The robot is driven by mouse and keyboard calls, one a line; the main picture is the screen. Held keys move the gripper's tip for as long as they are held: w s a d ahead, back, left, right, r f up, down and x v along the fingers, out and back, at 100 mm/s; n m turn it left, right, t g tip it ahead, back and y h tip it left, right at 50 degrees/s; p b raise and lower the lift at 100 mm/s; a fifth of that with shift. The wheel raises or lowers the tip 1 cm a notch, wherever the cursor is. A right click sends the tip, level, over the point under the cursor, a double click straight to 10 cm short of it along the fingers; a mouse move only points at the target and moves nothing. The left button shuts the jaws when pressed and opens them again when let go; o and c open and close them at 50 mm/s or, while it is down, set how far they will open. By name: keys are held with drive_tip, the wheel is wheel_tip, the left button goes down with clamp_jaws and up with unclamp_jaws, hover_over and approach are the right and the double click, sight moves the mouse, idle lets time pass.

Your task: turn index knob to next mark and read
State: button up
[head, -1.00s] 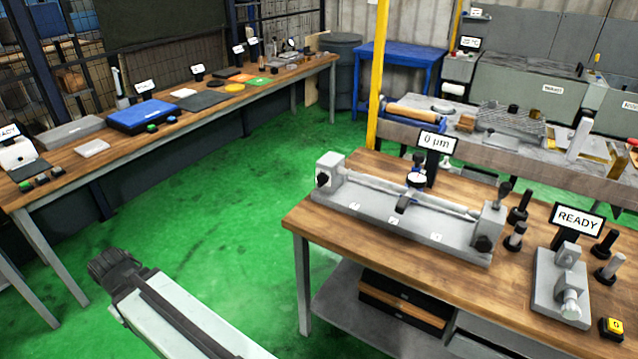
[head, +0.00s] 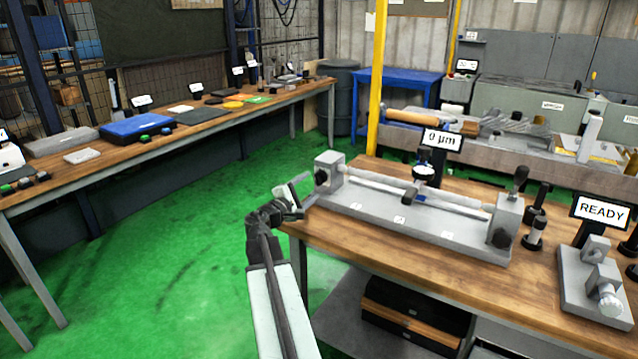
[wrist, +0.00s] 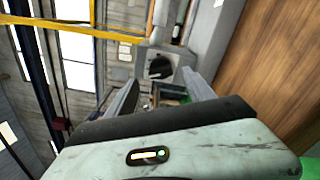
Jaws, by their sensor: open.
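The index knob (head: 321,177) is a dark knob on the left end block of the grey bench fixture (head: 400,226). In the wrist view the knob (wrist: 160,67) sits ahead, between the lines of the two fingers. My gripper (head: 300,188) is open and empty, just left of the knob, with a small gap seeming to remain; the wrist view also shows my gripper (wrist: 160,80). A dial gauge (head: 424,173) stands over the shaft held between the end blocks. The display (head: 441,140) behind it reads 0 µm. Marks on the knob are too small to read.
The fixture stands on a wooden bench (head: 370,255). A second grey fixture (head: 590,285) and a READY sign (head: 601,211) stand at the right, with dark posts (head: 534,231) between. Green floor to the left is free.

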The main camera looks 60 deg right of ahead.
sight(317, 182)
drive_tip(key=d, duration=0.6)
drive_tip(key=shift+d, duration=0.2)
drive_tip(key=c, duration=1.3)
drive_tip(key=shift+c, duration=0.2)
drive_tip(key=shift+f, duration=0.1)
drive_tip(key=shift+m, duration=0.3)
drive_tip(key=m, duration=0.3)
drive_tip(key=shift+a+m, duration=0.1)
drive_tip(key=shift+m, duration=0.2)
drive_tip(key=m, duration=0.4)
drive_tip(key=shift+f+m, duration=0.15)
drive_tip(key=shift+m, duration=0.25)
